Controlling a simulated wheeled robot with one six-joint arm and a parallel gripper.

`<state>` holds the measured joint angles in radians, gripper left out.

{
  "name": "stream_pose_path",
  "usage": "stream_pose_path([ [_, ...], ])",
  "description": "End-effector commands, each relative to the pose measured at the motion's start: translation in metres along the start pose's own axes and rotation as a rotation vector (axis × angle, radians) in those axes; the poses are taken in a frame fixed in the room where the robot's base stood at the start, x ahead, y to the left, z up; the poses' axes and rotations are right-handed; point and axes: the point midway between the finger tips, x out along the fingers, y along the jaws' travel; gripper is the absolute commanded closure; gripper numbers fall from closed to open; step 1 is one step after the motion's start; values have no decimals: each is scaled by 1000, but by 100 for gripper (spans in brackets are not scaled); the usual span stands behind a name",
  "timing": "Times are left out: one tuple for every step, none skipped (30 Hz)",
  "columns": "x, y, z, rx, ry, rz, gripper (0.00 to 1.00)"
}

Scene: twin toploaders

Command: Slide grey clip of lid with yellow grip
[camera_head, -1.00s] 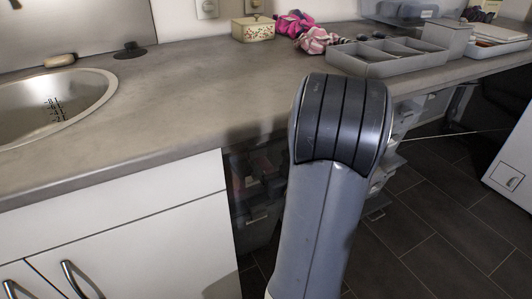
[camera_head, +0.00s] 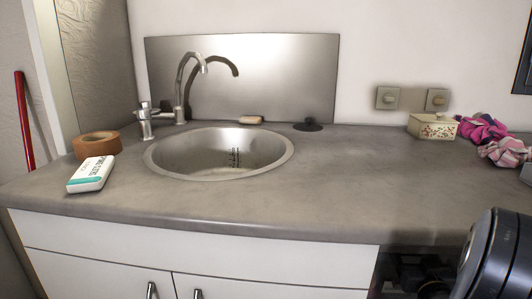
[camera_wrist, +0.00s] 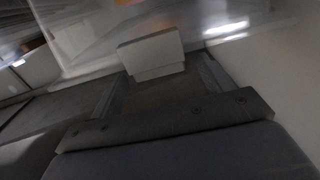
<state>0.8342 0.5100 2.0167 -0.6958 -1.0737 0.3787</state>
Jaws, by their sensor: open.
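I cannot make out a lid with a yellow grip or a grey clip in either view. The wrist view is dark and blurred. In it, my gripper (camera_wrist: 160,88) shows from behind, with its two dark fingers spread apart. A pale grey block (camera_wrist: 152,56) shows beyond the fingers; I cannot tell what it is or whether it is touched. In the head view, only a dark rounded part of my arm shows at the lower right, and my gripper is out of that picture.
The grey counter (camera_head: 330,195) holds a round sink (camera_head: 215,155) with a tap (camera_head: 181,85). A brown tape roll (camera_head: 97,144) and a white box (camera_head: 91,174) stand left. A floral box (camera_head: 432,126) and pink cloths (camera_head: 482,130) are right. The counter's middle is clear.

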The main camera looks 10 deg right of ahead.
Motion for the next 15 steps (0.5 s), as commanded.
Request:
stream_pose_path([
  [11, -1, 2, -1, 1, -4, 24],
  [17, -1, 1, -1, 2, -3, 24],
  [24, -1, 2, 0, 2, -3, 24],
  [29, -1, 1, -1, 1, -3, 24],
  [20, 0, -1, 1, -1, 3, 24],
  [12, 1, -2, 2, -1, 4, 24],
  [8, 1, -2, 1, -1, 4, 24],
  [5, 1, -2, 1, -1, 4, 24],
  [1, 0, -2, 0, 0, 3, 24],
  [-2, 0, -2, 0, 0, 3, 24],
  [-4, 0, -1, 0, 0, 2, 24],
  [-6, 0, -1, 0, -1, 3, 24],
  [-8, 0, -1, 0, -1, 3, 24],
  [-9, 1, 0, 0, -1, 3, 24],
  [-10, 0, 0, -1, 0, 2, 24],
])
